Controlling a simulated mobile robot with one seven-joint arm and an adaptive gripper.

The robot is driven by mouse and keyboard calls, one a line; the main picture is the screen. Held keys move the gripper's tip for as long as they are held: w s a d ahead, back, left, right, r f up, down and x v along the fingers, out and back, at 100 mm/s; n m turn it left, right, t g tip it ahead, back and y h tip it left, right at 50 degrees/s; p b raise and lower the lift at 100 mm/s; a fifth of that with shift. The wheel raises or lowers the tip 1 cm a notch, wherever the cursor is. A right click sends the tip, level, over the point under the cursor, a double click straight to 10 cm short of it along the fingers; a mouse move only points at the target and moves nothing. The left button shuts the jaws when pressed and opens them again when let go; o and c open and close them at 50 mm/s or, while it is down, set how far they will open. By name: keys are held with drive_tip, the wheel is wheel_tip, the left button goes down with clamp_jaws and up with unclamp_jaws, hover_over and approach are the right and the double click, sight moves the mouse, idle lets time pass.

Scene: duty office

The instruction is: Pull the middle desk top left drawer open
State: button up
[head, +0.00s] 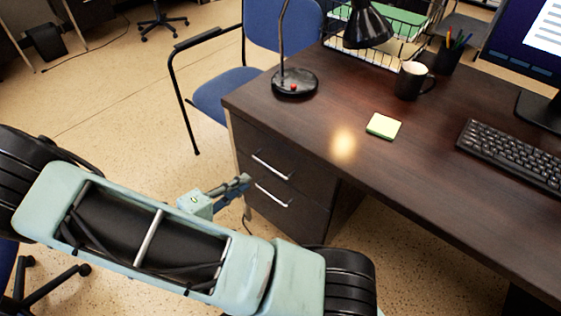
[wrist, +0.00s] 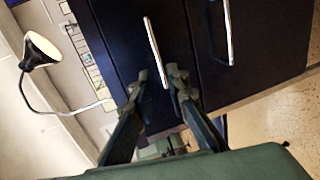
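The dark wooden desk (head: 300,120) has a drawer pedestal at its left end. Its top drawer (head: 250,150) has a silver bar handle (head: 271,167) and looks shut. The handle also shows in the wrist view (wrist: 153,45), where the picture is turned sideways. My gripper (head: 245,181) is in front of the pedestal in the head view. In the wrist view my gripper (wrist: 157,77) is open, with one finger to each side of the lower end of that handle. I cannot tell whether the fingers touch it. Nothing is held.
A lower drawer handle (head: 272,195) sits just below. A blue chair (head: 225,88) stands beside the desk's left end. A lamp (head: 295,83), sticky notes (head: 383,126), a mug (head: 411,81) and a keyboard (head: 515,153) are on top. Floor before the drawers is clear apart from my arm.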

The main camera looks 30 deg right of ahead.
sight(269, 165)
drive_tip(key=b+x, duration=0.1)
drive_tip(key=x, duration=0.4)
drive_tip(key=b+x, duration=0.1)
drive_tip(key=x, duration=0.5)
drive_tip(key=shift+s+d+r, duration=0.1)
drive_tip(key=shift+d+r, duration=0.05)
drive_tip(key=shift+d, duration=0.15)
clamp_jaws()
